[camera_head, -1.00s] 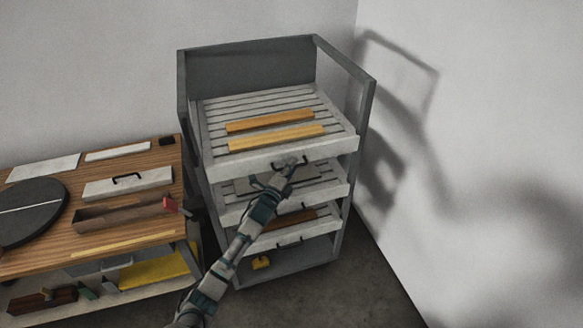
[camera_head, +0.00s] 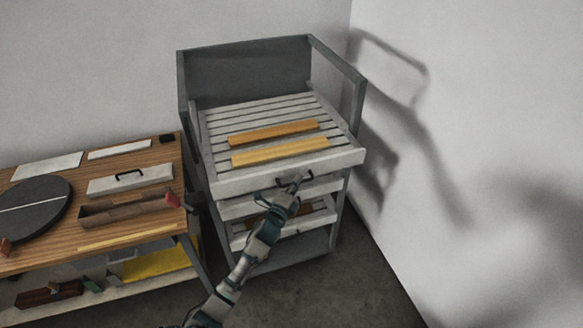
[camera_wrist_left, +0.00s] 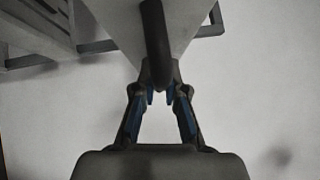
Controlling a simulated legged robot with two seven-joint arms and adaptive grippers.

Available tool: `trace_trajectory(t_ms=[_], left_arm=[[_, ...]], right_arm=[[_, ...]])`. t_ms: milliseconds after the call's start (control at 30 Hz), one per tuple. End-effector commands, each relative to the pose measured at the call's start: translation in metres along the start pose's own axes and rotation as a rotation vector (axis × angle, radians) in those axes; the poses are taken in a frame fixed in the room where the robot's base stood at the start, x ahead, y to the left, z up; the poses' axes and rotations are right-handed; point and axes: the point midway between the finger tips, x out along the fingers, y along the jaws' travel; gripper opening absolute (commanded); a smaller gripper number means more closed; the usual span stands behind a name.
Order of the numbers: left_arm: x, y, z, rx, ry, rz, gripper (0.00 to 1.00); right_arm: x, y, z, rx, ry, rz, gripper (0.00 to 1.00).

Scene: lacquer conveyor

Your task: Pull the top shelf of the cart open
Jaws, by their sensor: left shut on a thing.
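The grey cart (camera_head: 240,75) stands in the corner. Its top shelf (camera_head: 222,187), a white slatted tray, sticks out toward me past the frame and the shelves below. Two wooden bars (camera_head: 280,151) lie on its slats. A dark handle (camera_head: 288,181) is on its front face. My left gripper (camera_head: 293,184) is at this handle and shut on it. In the left wrist view the dark handle (camera_wrist_left: 157,45) runs down between the fingers of my left gripper (camera_wrist_left: 162,92), in front of the pale shelf front. My right gripper is not in view.
Lower shelves (camera_head: 235,207) sit beneath the top one, partly hidden by my left arm. A wall is close on the right. Floor in front is clear.

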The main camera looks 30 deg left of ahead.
Motion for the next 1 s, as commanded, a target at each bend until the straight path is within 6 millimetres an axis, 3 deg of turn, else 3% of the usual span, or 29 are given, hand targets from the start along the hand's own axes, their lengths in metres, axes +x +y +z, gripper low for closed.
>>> trace_trajectory(t_ms=[33, 200, 500, 700, 1000], left_arm=[[-0.011, -0.003, -0.012, -0.006, 0.004, 0.007, 0.00], [-0.043, -0.012, -0.044, -0.007, 0.004, 0.004, 0.00], [-0.089, -0.021, -0.089, -0.005, 0.003, 0.006, 0.00], [-0.106, -0.025, -0.106, -0.003, 0.002, 0.007, 0.00], [-0.114, -0.027, -0.114, -0.001, 0.003, 0.006, 0.00]], right_arm=[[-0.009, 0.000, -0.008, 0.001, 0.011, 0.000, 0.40], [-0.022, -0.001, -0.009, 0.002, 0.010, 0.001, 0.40], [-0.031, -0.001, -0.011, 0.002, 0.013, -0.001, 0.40], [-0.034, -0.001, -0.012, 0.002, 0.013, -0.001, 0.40], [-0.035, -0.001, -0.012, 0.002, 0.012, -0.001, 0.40]])
